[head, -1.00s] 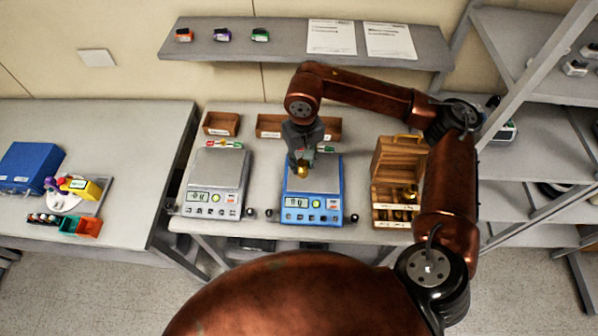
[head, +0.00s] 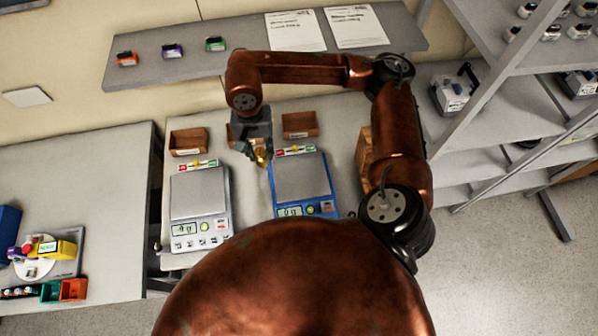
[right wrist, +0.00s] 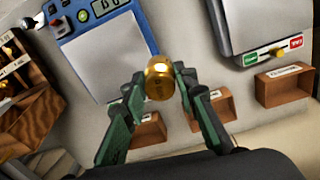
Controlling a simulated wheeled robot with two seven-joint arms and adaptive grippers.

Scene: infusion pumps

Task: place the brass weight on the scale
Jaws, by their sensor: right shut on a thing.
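My right gripper (head: 257,153) is shut on the brass weight (head: 262,158). In the right wrist view the gold-coloured weight (right wrist: 158,78) sits between the two green-grey fingertips (right wrist: 158,84). In the head view it is above the gap between the two scales, near the left rear edge of the blue scale. The blue scale (head: 301,178) has a bare grey plate, which also shows in the right wrist view (right wrist: 100,58). The grey-white scale (head: 199,195) stands to its left, its plate bare too. My left gripper is not in view.
Small wooden bins (head: 188,142) stand behind the scales. A wooden weight box (head: 364,160) is right of the blue scale, partly hidden by my arm; it shows in the right wrist view (right wrist: 35,122). A wall shelf (head: 190,60) runs above the table.

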